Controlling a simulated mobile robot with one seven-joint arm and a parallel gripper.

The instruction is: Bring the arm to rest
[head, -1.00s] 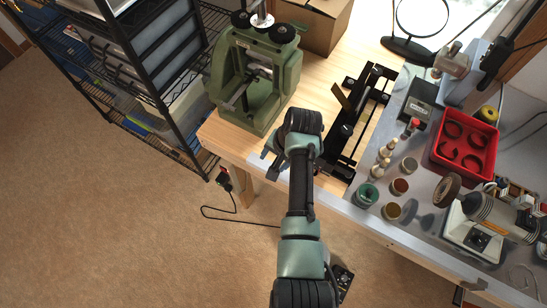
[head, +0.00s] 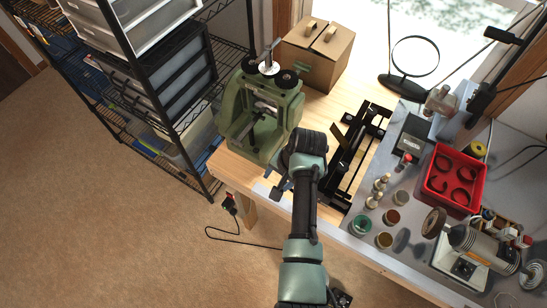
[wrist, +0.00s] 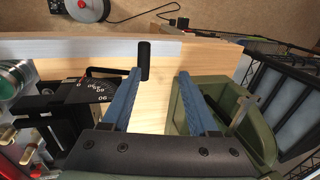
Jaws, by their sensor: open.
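My gripper (wrist: 160,80) shows in the wrist view with its two blue fingers apart and nothing between them. Below the fingers is the bare wooden bench top (wrist: 152,108) and its pale front edge. In the head view my arm reaches up from the bottom middle, and the gripper (head: 276,190) is partly hidden at the bench's front edge, just in front of the green machine (head: 262,108). In the wrist view the green machine (wrist: 255,125) is close to the right finger. The black slotted fixture (head: 352,150) stands to the right of my arm.
A cardboard box (head: 318,55) stands behind the machine. A wire shelf (head: 205,110) is on the left. Small jars (head: 360,225), a red tray (head: 452,180) and a bench grinder (head: 470,245) crowd the metal top at right. Open floor (head: 110,230) lies at lower left.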

